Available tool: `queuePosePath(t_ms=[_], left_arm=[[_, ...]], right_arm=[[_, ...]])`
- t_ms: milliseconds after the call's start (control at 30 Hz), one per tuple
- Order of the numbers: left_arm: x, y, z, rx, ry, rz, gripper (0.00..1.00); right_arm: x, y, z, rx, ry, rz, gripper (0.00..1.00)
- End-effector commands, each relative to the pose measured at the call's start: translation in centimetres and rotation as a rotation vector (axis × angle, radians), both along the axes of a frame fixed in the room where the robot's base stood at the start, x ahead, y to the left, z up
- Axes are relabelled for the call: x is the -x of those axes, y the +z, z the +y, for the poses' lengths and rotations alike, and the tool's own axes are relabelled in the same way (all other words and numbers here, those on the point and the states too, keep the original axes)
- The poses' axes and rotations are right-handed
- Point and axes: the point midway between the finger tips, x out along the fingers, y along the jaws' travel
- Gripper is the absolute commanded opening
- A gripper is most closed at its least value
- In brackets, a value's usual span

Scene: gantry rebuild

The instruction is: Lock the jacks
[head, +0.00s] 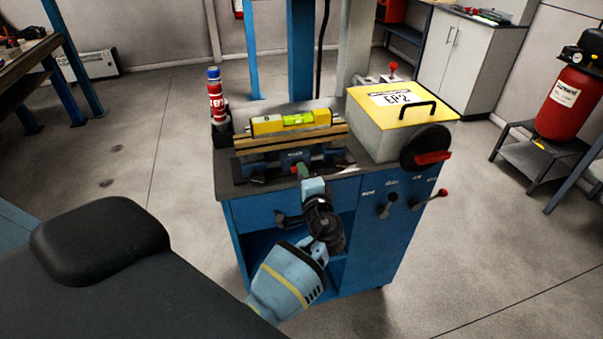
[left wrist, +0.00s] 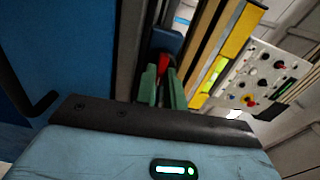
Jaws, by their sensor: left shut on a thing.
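My left gripper (head: 302,171) reaches the front of the blue vise (head: 284,160) on the workbench cabinet. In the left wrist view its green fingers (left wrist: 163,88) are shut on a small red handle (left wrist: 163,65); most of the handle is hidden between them. On the cabinet's right front are a black lever (head: 386,205) and a lever with a red knob (head: 443,192), both apart from the gripper. I cannot tell which parts are the jacks. My right gripper is out of view.
A yellow level (head: 290,122) lies on the vise's wooden jaws. A yellow-lidded box (head: 398,112) stands to its right, with a red-handled black wheel (head: 420,148) at its front. A red-and-blue bottle (head: 215,95) stands left.

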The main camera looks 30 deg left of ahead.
Motion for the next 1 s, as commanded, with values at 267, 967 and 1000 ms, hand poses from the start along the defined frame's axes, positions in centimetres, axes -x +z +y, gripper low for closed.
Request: queuePosePath(t_ms=[267,967,1000], left_arm=[[-0.06,0.22,0.04,-0.040,0.000,0.041,0.00],[-0.03,0.07,0.03,-0.042,0.000,0.047,0.33],[-0.02,0.06,0.02,-0.042,0.000,0.047,0.33]], right_arm=[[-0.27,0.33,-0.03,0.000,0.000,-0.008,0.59],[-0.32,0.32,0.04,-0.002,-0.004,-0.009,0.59],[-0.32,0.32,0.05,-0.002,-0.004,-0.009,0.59]])
